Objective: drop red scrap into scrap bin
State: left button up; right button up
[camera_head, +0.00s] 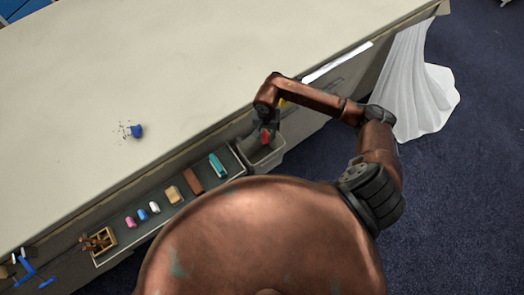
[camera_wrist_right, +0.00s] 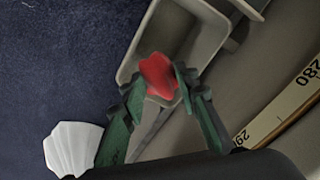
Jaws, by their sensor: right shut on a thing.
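My right gripper (camera_head: 266,133) reaches down past the table's front edge and is shut on the red scrap (camera_head: 265,139). The right wrist view shows the red scrap (camera_wrist_right: 159,76) pinched between the two green fingertips (camera_wrist_right: 155,88). The scrap bin (camera_head: 262,158) is a grey open box at the right end of the tray. In the right wrist view the bin (camera_wrist_right: 129,62) lies behind the scrap, which appears over its opening. I cannot tell how high the scrap is above the bin. My left gripper is not in view.
A long shelf tray (camera_head: 130,248) along the table front holds a teal block (camera_head: 217,165), a brown block (camera_head: 193,181), a tan block (camera_head: 173,194) and several small pieces. A blue thing (camera_head: 136,131) lies on the table (camera_head: 130,70). White cloth (camera_head: 415,90) hangs at the right end.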

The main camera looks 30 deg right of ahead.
jog(key=shift+f, duration=0.65)
jog(key=o, duration=0.9)
jog(key=shift+r, duration=0.15)
notch_tip(320, 180, up, 12)
jog(key=shift+f, duration=0.1)
